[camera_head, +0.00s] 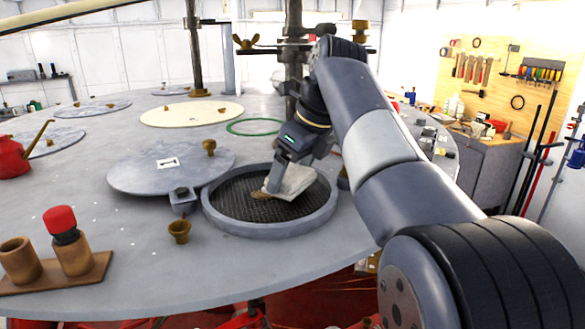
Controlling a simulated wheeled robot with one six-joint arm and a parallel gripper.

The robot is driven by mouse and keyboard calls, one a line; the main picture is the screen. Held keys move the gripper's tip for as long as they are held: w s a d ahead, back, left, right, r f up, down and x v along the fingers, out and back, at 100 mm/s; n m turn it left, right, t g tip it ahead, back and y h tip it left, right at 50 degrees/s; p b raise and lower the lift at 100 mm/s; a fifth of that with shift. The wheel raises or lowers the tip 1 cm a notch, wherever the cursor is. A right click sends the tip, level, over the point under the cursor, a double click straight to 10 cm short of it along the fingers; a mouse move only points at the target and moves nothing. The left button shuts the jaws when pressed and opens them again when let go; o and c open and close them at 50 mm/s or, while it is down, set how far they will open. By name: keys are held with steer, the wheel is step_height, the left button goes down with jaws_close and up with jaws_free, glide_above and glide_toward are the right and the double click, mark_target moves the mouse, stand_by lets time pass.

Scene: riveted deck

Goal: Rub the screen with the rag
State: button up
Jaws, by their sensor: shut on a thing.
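The screen (235,201) is a dark round mesh inside a raised grey ring on the deck, near the middle of the head view. My gripper (275,184) reaches down over the ring from the upper right and is shut on the rag (300,182). The rag is pale, crumpled and stained brown at its left end. It lies at or just above the right part of the mesh; I cannot tell whether it touches. My gripper hides part of the screen's far side, and the fingertips are partly hidden by the rag.
A round grey lid (135,178) lies left of the ring. A red oil can (14,158) stands far left. A post (293,60) rises behind.

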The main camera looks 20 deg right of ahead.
mark_target(247, 197)
steer(key=shift+f+b, duration=0.35)
steer(key=shift+f, duration=0.35)
steer(key=shift+a, duration=0.1)
steer(key=shift+a+r+p, duration=0.1)
steer(key=shift+a+p, duration=0.4)
steer(key=shift+a, duration=3.3)
steer(key=shift+d, duration=0.1)
steer(key=shift+d, duration=3.8)
